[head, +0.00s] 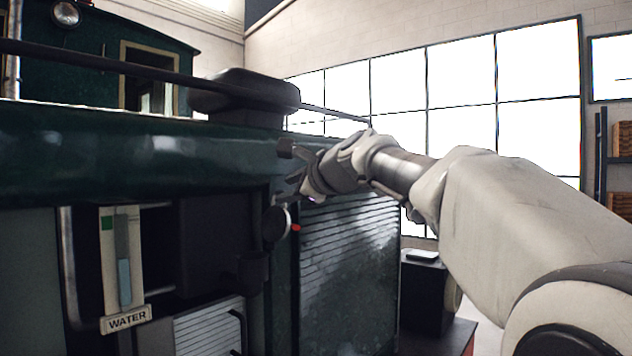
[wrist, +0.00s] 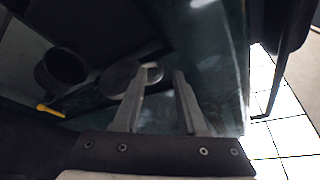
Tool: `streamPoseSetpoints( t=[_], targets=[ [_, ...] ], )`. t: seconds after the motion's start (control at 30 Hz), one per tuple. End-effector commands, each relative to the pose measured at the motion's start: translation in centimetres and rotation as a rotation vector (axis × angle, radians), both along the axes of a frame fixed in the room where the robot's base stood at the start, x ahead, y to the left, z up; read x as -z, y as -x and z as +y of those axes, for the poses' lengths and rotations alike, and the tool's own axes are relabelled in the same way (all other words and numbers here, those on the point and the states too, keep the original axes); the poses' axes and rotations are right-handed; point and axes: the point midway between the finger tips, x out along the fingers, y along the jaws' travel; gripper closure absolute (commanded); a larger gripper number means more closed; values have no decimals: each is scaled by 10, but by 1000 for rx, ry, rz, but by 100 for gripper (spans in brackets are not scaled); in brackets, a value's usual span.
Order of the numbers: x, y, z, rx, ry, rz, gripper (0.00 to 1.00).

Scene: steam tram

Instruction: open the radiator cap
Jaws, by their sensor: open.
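A dark round disc with a paler rim (head: 274,224), likely the radiator cap, is on the front corner of the dark green engine body, left of the slatted grille. It also shows in the wrist view (wrist: 117,79), partly behind my left finger. A dark cup-shaped fitting (head: 252,272) is just below it, and a round open-topped fitting (wrist: 62,68) shows left of the disc in the wrist view. I cannot tell whether the cap is seated or tilted. My gripper (head: 287,168) is open and empty, just above the disc; its fingers (wrist: 165,76) appear apart from it.
The slatted grille (head: 348,258) is below my gripper. A long rail (head: 170,77) and a black box-like housing (head: 246,93) lie above the hood. A water gauge (head: 123,270) is at left. A dark box (head: 424,292) stands right of the engine.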

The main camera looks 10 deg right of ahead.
Motion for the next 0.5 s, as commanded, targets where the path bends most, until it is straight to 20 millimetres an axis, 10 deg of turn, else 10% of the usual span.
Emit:
streamPoseSetpoints(
  t=[0.5],
  targets=[
    [-25, 103, -53, 3, 0, -2, 59]
  ],
)
